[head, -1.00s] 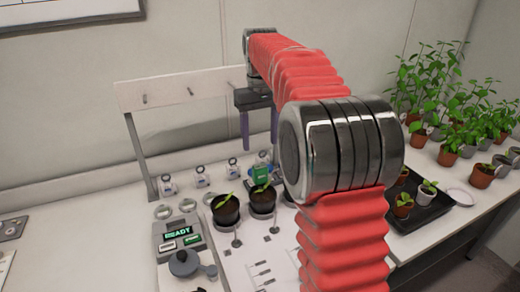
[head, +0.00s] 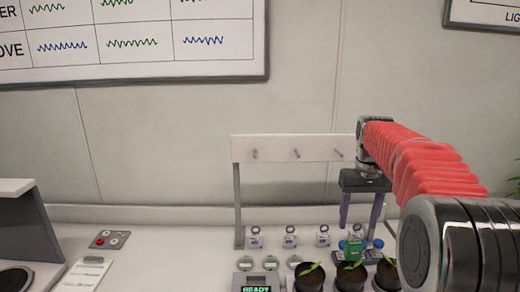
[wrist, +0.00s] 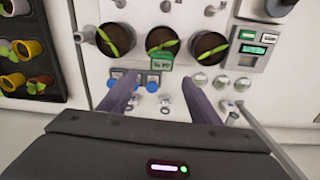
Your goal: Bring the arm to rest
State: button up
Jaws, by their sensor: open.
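My gripper (head: 360,216) hangs from my red-sleeved arm (head: 425,165) at the right of the head view. Its two purple fingers point down, are spread apart and hold nothing. It is above the bench, by the right end of the pegboard rack (head: 290,148). In the wrist view the open fingers (wrist: 156,90) reach toward a green tag (wrist: 161,61) and blue-capped bottles (wrist: 151,86). Part of my arm runs out of the head view at lower right.
Potted seedlings (wrist: 159,42) stand in a row near the fingers. A device with a READY display (head: 257,289) is at the bottom. A tray of small pots (wrist: 39,58) is at the left in the wrist view. A wall chart (head: 130,40) hangs above.

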jog(key=s+a+f+t, duration=0.1)
jog(key=s+a, duration=0.3)
jog(key=s, duration=0.6)
jog(key=s+a+f+t, duration=0.1)
jog(key=s+a, duration=0.3)
jog(key=s, duration=0.6)
jog(key=s+a+f+t, duration=0.1)
jog(key=s+a+t, duration=0.2)
jog(key=s, duration=0.7)
jog(key=shift+a+f+n, duration=0.3)
jog(key=shift+a, duration=0.45)
jog(key=shift+c, duration=0.4)
dwell(1.5)
